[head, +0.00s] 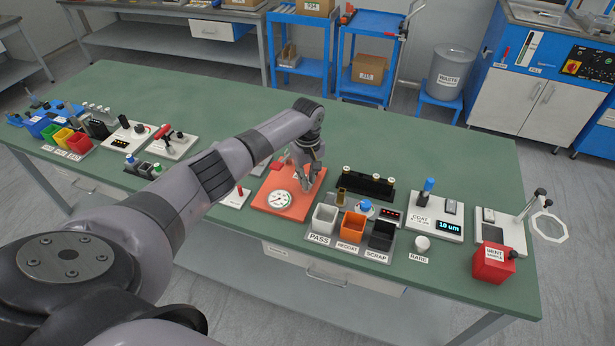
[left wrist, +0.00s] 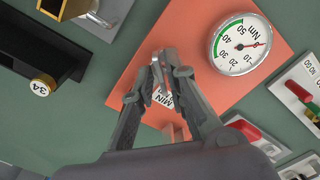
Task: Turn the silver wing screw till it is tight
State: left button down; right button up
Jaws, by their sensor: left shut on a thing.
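My left gripper (head: 306,184) is over the orange-red plate (head: 272,200) on the green table, with its fingers pointing down. In the left wrist view its fingertips (left wrist: 164,62) are close together, shut on a small silver piece between them, which appears to be the silver wing screw (left wrist: 157,72). The fingers hide most of the screw, so its angle cannot be told. A round white gauge (head: 279,200) marked Nm sits on the plate; in the left wrist view it (left wrist: 240,45) shows a green arc and a red needle. My right gripper is not in view.
Grey, orange and black bins (head: 352,226) stand just right of the plate. A black rack (head: 368,185) with brass-coloured pieces is behind them. A coating gauge (head: 435,218) and a red box (head: 493,265) are farther right. Bare green table lies behind the plate.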

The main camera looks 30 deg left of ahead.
pick_arm(q)
jog(key=m+p, duration=0.1)
jog(key=m, duration=0.2)
jog(key=shift+r, duration=0.1)
jog(key=m+p, duration=0.1)
jog(key=m, duration=0.7)
jog(key=shift+p, duration=0.3)
jog(key=m, duration=0.4)
jog(key=shift+a+m, duration=0.1)
jog(key=shift+m, duration=0.2)
jog(key=m, duration=0.4)
jog(key=shift+m, duration=0.3)
jog(key=m, duration=0.3)
jog(key=shift+w+m+b, duration=0.1)
jog(key=shift+m+b, duration=0.2)
jog(key=m, duration=0.4)
jog(key=shift+b, duration=0.35)
jog(key=shift+w+m, duration=0.1)
jog(key=shift+m, duration=1.7)
jog(key=shift+a+r, duration=0.1)
